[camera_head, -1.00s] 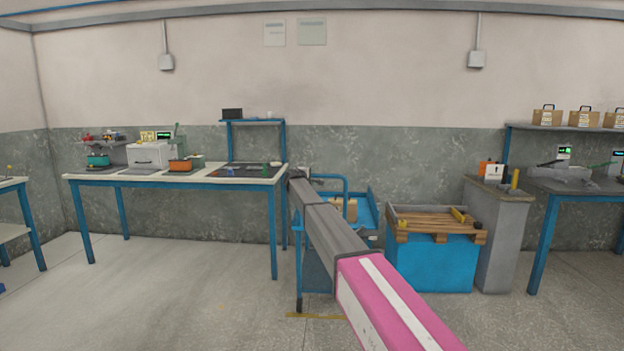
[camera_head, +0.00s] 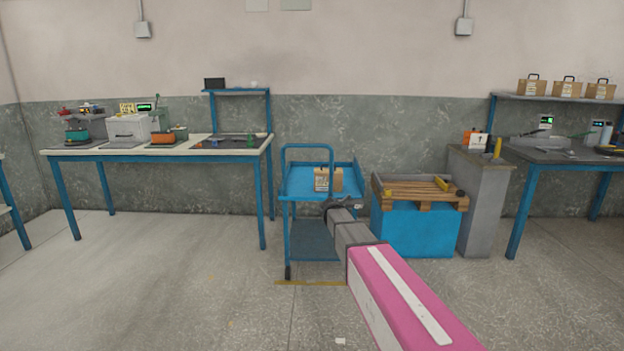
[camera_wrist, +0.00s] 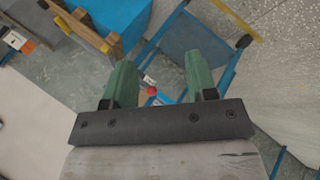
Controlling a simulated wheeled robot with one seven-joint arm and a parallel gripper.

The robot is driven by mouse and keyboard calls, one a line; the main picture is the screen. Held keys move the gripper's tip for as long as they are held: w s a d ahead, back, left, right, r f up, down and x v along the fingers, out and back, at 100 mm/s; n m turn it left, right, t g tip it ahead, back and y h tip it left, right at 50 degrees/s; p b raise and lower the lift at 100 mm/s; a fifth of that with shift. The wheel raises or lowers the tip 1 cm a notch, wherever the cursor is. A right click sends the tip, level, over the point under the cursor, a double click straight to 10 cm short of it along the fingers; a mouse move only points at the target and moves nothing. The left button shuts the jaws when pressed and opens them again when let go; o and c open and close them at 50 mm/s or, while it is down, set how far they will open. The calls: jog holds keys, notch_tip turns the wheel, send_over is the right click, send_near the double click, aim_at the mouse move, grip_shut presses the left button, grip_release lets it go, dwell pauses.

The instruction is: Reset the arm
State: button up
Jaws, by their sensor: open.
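My arm (camera_head: 400,295), with a pink and white link, reaches forward from the lower right in the head view. My gripper (camera_head: 340,203) is at its far end, in front of the blue cart and overlapping its right side in the picture. In the wrist view my gripper (camera_wrist: 158,72) shows two green fingers spread apart with nothing between them. Part of the blue cart shows beyond the fingers. The fingertips are too small to make out in the head view.
A blue cart (camera_head: 290,183) carries a cardboard box (camera_head: 328,180). Right of it is a blue crate (camera_head: 412,232) topped by a wooden pallet (camera_head: 405,190), then a grey pedestal (camera_head: 480,215). A long workbench (camera_head: 100,153) stands left, another (camera_head: 545,157) right. The floor at left is clear.

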jog(key=s+d+f+m+g+y, duration=0.1)
jog(key=s+f+m+g, duration=0.1)
jog(key=s, duration=0.9)
jog(key=s+d+f+m+g+y, duration=0.2)
jog(key=s+f, duration=0.2)
jog(key=s, duration=0.7)
jog(key=s+d+f+m+g+y, duration=0.1)
jog(key=s+f, duration=0.3)
jog(key=s, duration=0.8)
jog(key=shift+d+m+g+y, duration=0.4)
jog(key=shift+d+m+y, duration=0.1)
jog(key=shift+d+y, duration=0.1)
jog(key=shift+f, duration=0.1)
